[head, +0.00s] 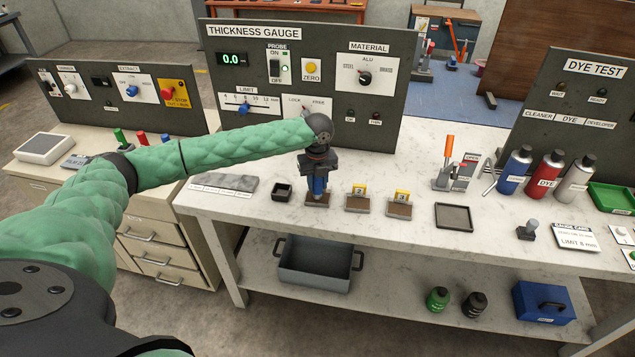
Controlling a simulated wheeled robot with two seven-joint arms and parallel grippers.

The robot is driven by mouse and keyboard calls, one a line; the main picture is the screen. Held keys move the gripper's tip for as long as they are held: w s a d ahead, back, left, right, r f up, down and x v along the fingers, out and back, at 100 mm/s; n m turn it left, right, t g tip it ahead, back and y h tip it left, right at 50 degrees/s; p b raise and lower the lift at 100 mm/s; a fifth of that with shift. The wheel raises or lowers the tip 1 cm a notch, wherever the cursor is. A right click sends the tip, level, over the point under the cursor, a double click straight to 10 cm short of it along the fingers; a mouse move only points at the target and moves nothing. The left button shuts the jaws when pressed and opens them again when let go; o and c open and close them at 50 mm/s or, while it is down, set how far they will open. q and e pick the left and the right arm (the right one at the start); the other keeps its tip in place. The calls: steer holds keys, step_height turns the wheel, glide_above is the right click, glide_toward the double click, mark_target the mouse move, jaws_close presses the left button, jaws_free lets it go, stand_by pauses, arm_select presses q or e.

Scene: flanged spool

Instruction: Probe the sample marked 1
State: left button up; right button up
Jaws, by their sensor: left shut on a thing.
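My left gripper (318,178) points down and is shut on a blue probe (319,186). The probe is right above a sample block (312,202) in the row; whether its tip touches the block cannot be told. This block's number tag is hidden by the gripper. Beside it to the right stand the sample marked 2 (357,204) and the sample marked 3 (399,208), each with a yellow tag. The thickness gauge display (231,59) reads 0.0, and a green light shows beside the probe switch (275,68). My right gripper is not in view.
A small dark open holder (282,191) stands just left of the sample block. A grey plate (224,185) lies further left. A dark tray (453,216) and an orange-handled clamp (446,165) are to the right. The gauge panel (300,110) rises behind.

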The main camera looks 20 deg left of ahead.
arm_select(q)
steer(key=shift+f, duration=0.2)
stand_by(0.5)
steer(key=shift+f, duration=0.2)
stand_by(0.7)
stand_by(0.8)
steer(key=shift+f+p, duration=0.15)
steer(key=shift+p, duration=0.2)
stand_by(0.5)
steer(key=shift+s, duration=0.1)
stand_by(0.4)
